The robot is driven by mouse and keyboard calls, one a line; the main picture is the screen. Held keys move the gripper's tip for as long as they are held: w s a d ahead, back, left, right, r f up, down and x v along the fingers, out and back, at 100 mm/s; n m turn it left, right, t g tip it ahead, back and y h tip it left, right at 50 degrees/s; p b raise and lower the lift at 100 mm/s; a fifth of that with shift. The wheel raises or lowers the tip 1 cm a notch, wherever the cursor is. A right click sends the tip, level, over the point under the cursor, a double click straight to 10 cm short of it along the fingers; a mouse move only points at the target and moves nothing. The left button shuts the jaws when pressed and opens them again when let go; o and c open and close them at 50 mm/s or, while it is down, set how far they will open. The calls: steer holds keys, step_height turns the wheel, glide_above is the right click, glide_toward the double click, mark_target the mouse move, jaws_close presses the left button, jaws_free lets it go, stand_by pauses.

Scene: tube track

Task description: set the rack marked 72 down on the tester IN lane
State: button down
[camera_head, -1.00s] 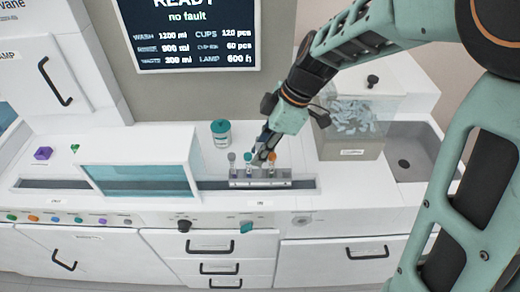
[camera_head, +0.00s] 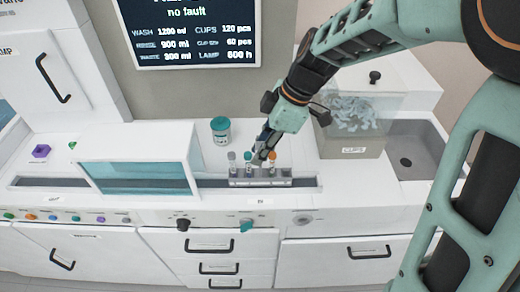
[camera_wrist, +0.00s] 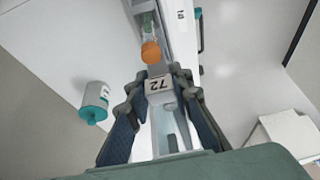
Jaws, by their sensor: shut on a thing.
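The rack marked 72 (camera_head: 258,182) is a grey tube rack with several tubes, one with an orange cap (camera_wrist: 151,52). It lies along the dark IN lane (camera_head: 308,183), above the "IN" label, right of the teal-windowed cover. I cannot tell whether its base touches the lane floor. My gripper (camera_head: 263,158) comes down from the upper right and is shut on the rack. In the wrist view, its fingers (camera_wrist: 160,80) are on both sides of the block (camera_wrist: 160,90) labelled 72. The fingers hide part of the rack and tubes in the head view.
A white jar with a teal lid (camera_head: 221,131) stands behind the lane. The clear cups bin (camera_head: 353,150) and a sink (camera_head: 410,160) are at right. The windowed cover (camera_head: 140,177) is close on the left. Knobs line the front panel.

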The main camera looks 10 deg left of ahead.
steer(key=shift+f+b, duration=0.45)
steer(key=shift+b, duration=0.1)
stand_by(0.4)
steer(key=c, duration=1.6)
jaws_free()
steer(key=v, duration=1.2)
steer(key=shift+d, duration=0.1)
